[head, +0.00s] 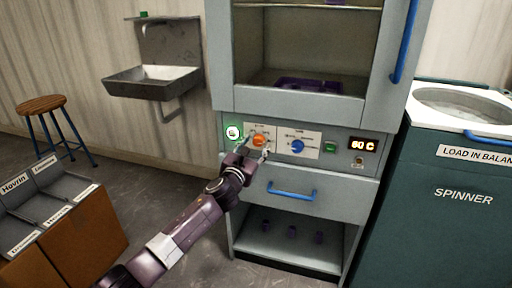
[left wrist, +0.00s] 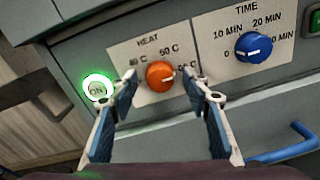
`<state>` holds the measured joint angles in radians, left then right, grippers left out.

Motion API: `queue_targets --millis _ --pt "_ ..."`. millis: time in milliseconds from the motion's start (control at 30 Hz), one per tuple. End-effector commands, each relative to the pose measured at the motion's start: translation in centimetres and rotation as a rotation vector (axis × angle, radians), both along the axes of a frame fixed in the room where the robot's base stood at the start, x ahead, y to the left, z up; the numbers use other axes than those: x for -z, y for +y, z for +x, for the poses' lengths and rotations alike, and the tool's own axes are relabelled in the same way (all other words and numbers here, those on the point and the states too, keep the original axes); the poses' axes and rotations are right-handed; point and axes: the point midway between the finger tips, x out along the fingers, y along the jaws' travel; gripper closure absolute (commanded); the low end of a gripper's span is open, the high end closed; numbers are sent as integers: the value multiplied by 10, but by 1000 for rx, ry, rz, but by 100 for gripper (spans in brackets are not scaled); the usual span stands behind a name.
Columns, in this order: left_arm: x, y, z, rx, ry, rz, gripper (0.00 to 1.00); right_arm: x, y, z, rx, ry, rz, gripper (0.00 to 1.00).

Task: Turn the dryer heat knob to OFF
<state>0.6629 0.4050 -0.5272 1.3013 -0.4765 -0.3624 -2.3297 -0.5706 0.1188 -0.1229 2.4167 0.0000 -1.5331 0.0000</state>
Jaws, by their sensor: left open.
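The orange heat knob (head: 259,141) is on the dryer's front panel, left of the blue time knob (head: 297,146). In the left wrist view the heat knob (left wrist: 160,75) has a white pointer mark turned to the right, toward a label partly hidden by a finger. Labels 40 C and 50 C show above it; no OFF label is readable. My left gripper (head: 253,152) is open in front of the panel, its fingers (left wrist: 157,82) on either side of the heat knob. I cannot tell whether they touch it. My right gripper is not in view.
A lit green ON button (head: 233,132) sits left of the heat knob. A blue drawer handle (head: 292,191) sticks out below the panel. The spinner (head: 450,190) stands at right, a sink (head: 153,80) at back left.

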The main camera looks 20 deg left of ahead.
Motion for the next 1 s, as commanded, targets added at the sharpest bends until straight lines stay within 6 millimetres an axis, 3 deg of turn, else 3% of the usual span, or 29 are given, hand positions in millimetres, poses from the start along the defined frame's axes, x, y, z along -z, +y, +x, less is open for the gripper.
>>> queue_targets --millis 367,767,1000 --pt "0 0 6 0 0 -2 56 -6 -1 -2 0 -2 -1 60" --pt "0 0 5 0 0 -2 98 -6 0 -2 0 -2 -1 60" --pt "0 0 5 0 1 -21 98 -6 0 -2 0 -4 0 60"
